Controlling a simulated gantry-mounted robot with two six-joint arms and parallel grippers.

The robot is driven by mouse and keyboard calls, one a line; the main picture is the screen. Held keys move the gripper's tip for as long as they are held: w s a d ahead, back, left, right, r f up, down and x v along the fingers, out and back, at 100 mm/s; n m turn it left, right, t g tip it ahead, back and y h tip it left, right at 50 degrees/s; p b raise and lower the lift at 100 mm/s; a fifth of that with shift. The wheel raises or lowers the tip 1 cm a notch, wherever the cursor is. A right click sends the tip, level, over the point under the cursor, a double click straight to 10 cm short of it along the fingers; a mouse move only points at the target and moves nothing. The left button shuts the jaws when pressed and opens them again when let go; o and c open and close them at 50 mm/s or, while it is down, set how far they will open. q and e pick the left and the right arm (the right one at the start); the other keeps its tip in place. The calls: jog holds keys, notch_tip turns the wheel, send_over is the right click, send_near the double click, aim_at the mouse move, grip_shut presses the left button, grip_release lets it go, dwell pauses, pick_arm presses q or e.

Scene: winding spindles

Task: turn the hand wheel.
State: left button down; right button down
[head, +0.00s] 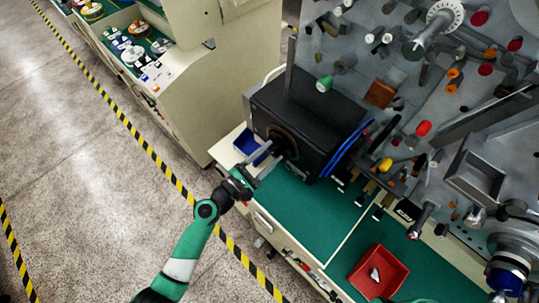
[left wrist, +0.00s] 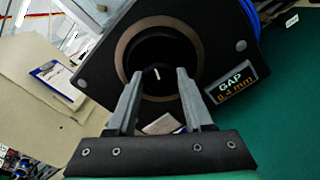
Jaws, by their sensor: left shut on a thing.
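The hand wheel appears as a dark round part (left wrist: 152,52) inside a brown ring on the face of a black box in the left wrist view. In the head view the wheel (head: 284,141) is on the box's left side, partly hidden by my gripper. My left gripper (head: 268,159) reaches it from the lower left. In the left wrist view its two grey fingers (left wrist: 158,80) stand apart, with their tips at the dark centre of the wheel, shut on it. The exact contact is hard to see, dark on dark. My right gripper is not in view.
The black box (head: 310,112) stands on a green bench top (head: 315,215) and carries a "GAP 0.4 mm" display (left wrist: 236,84). A red tray (head: 378,272) lies lower right. A crowded grey panel (head: 395,65) rises behind.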

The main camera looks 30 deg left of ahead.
pick_arm(q)
jog(key=m+b, duration=0.2)
jog(key=m, duration=0.2)
jog(key=shift+f+m, duration=0.1)
jog(key=shift+m, duration=0.2)
jog(key=m+b, duration=0.2)
jog(key=m, duration=0.1)
jog(key=shift+m, duration=0.4)
jog(key=m+b, duration=0.2)
jog(key=m, duration=0.2)
jog(key=shift+m+b, duration=0.95)
jog(key=shift+m, duration=0.75)
jog(key=shift+r, duration=0.2)
jog(key=shift+c, duration=1.5)
grip_release()
